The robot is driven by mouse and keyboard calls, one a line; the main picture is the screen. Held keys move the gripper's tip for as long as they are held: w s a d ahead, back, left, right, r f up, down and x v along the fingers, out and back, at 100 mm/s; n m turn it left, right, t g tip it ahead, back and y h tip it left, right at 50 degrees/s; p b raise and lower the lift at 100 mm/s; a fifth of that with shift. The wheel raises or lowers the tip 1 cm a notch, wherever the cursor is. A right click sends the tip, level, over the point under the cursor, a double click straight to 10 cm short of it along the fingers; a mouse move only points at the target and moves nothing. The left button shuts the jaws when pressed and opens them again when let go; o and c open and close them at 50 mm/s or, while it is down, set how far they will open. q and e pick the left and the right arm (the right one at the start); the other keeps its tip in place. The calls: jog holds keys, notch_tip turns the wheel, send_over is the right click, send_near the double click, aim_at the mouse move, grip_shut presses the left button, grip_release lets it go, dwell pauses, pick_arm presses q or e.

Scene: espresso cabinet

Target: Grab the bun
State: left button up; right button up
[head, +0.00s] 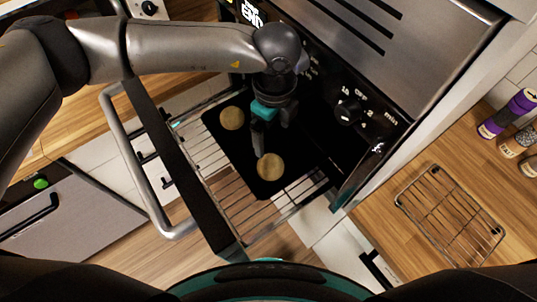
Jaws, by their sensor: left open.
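Two round, tan buns lie on a black baking tray (247,145) on the pulled-out oven rack. One bun (232,118) is toward the tray's upper left. The other bun (270,167) is nearer the tray's lower edge. My left gripper (271,138) comes in from above, pointing down over the tray, with its fingers apart and nothing visible between them. One fingertip shows just above the lower bun in the picture; whether it touches the bun I cannot tell. My right gripper is not in view.
The oven door (180,165) with its metal handle stands open at the left of the wire rack (215,170). The oven's control panel (345,110) is close at the right. A wire cooling rack (450,215) sits on the wooden counter, near several spice jars (513,145).

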aim_at(272, 163)
pick_arm(q)
jog(key=f, duration=1.3)
jog(key=shift+s+f, duration=0.25)
jog(key=shift+f, duration=0.15)
jog(key=c, duration=1.1)
